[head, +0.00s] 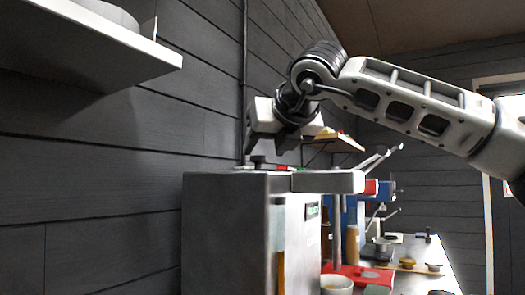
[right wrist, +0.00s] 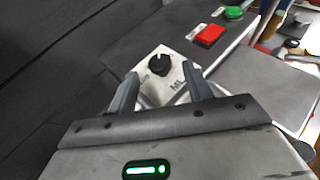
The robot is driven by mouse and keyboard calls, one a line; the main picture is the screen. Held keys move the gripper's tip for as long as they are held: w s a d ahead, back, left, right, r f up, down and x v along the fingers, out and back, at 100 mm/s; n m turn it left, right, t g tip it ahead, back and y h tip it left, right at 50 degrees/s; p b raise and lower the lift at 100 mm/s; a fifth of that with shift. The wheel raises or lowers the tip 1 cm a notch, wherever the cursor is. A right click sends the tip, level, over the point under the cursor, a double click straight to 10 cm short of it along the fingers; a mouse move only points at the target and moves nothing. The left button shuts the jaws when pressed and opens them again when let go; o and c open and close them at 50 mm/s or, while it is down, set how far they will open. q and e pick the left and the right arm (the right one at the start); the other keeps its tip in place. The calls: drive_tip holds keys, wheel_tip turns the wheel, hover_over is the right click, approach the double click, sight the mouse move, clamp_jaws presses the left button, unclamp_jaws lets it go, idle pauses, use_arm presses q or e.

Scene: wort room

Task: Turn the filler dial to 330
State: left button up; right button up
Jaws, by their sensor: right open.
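The filler (head: 225,230) is a tall grey metal box close to the dark plank wall in the head view. Its dial (right wrist: 160,66) is a black round knob on a pale plate (right wrist: 150,92) with "ML" lettering, in the right wrist view. The knob also shows small on the filler's top in the head view. My right gripper (right wrist: 160,75) is open, with its two fingers pointing toward the dial from either side and the knob between them in the picture. I cannot tell whether they touch it. The dial's setting is not readable. My left gripper is out of view.
A red button (right wrist: 209,35) and a green button (right wrist: 233,13) sit beside the dial on the filler's top. A white shelf (head: 95,45) juts from the wall at upper left. A bowl (head: 337,283) and a red tray (head: 365,274) stand right of the filler.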

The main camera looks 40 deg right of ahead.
sight(258, 163)
drive_tip(key=shift+x, duration=1.3)
drive_tip(key=c, duration=0.9)
drive_tip(key=shift+w+a+f+m+g+h+b, duration=0.15)
drive_tip(key=shift+m+g+h+b, duration=0.25)
drive_tip(key=shift+m+h+b, duration=0.4)
drive_tip(key=shift+a+m+g+h, duration=0.1)
drive_tip(key=shift+m+g+h, duration=0.4)
drive_tip(key=shift+m+h, duration=0.2)
drive_tip(key=o, duration=0.9)
